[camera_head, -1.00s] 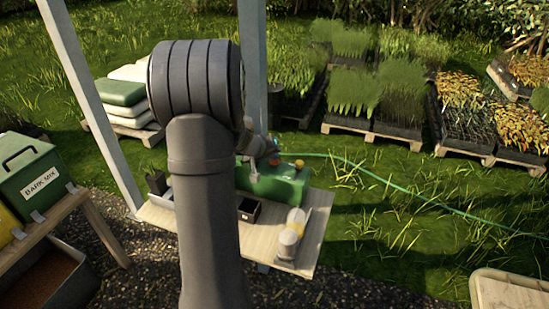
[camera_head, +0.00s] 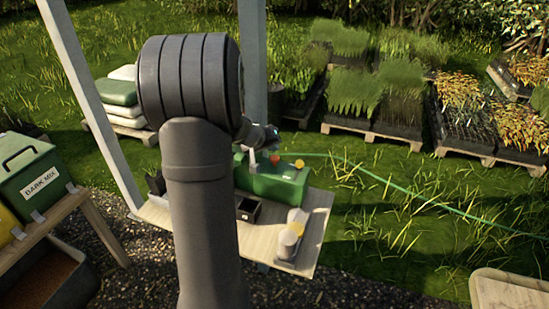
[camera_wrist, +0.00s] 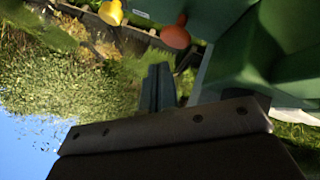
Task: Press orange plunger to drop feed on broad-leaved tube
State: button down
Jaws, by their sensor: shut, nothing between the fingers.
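A green dispenser box (camera_head: 272,186) stands on the small wooden table. Two round knobs show on its top, one an orange-red plunger (camera_head: 299,163). In the wrist view the orange-red plunger (camera_wrist: 175,37) is at the top, with a yellow knob (camera_wrist: 111,13) to its left. My gripper (camera_wrist: 158,76) is shut and empty; in that picture its fingertips are below the orange plunger and apart from it. In the head view my gripper is above the box and mostly hidden by my arm. I cannot pick out a broad-leaved tube.
The wooden table (camera_head: 318,224) also holds a dark open box (camera_head: 248,209) and a tray with pale cylinders (camera_head: 292,232). A grey post (camera_head: 253,60) rises behind the table. A green hose (camera_head: 380,178) runs right across the grass. A green bin (camera_head: 35,180) stands at left.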

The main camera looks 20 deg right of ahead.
jog(key=shift+r, duration=2)
jog(key=shift+r, duration=1.9)
send_over(272, 159)
jog(key=shift+s+f, duration=0.1)
jog(key=shift+f, duration=2.95)
jog(key=shift+r, duration=0.2)
